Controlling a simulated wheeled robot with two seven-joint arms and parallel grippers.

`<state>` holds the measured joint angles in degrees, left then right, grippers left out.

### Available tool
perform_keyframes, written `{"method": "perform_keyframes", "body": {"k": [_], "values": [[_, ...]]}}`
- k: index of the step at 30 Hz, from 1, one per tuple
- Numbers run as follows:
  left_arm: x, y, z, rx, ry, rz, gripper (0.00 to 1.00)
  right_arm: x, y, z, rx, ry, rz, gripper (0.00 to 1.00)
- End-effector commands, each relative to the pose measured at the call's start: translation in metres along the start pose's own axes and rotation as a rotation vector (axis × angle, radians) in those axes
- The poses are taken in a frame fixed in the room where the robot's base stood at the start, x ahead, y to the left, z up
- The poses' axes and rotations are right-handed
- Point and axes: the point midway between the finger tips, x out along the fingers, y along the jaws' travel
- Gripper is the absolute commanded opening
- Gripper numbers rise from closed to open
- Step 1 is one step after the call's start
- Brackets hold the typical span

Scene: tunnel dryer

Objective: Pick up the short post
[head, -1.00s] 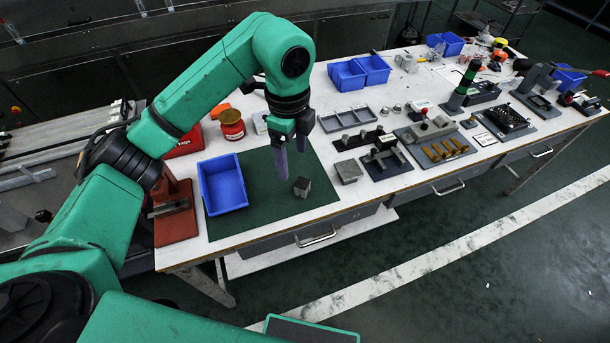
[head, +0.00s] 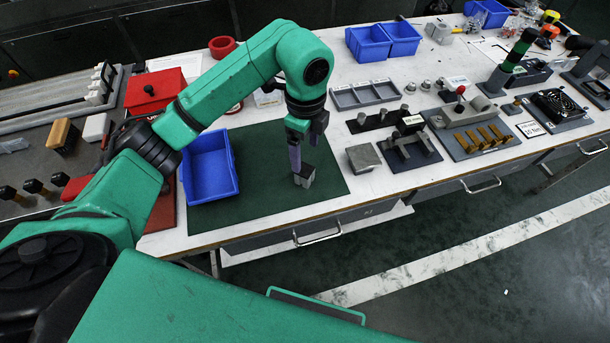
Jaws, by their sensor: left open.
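A short grey post (head: 306,177) stands on the dark green mat (head: 265,200) near the front of the bench. My left gripper (head: 303,168) points down right at the post, with its jaws open. One finger shows at the post's left side; the other is partly hidden, so I cannot tell whether either touches it. My right gripper is not in view.
An empty blue bin (head: 233,182) stands on the mat just left of the gripper. To the right are a grey block (head: 363,157), dark fixtures with pegs (head: 408,152) and a grey divided tray (head: 365,94). The mat's front is clear.

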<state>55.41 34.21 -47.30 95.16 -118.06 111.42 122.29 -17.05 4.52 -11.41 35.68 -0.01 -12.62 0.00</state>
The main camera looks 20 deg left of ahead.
Motion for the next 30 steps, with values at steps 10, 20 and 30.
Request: {"method": "perform_keyframes", "body": {"k": [10, 20, 30], "values": [[0.057, 0.001, 0.001, -0.002, 0.0, 0.004, 0.85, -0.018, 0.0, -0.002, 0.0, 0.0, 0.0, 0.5], [0.093, -0.001, 0.002, 0.0, -0.001, -0.002, 0.85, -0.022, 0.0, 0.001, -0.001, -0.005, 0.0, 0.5], [0.092, -0.001, 0.002, 0.0, 0.0, -0.002, 0.0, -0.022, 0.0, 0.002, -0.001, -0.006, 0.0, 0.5]]}}
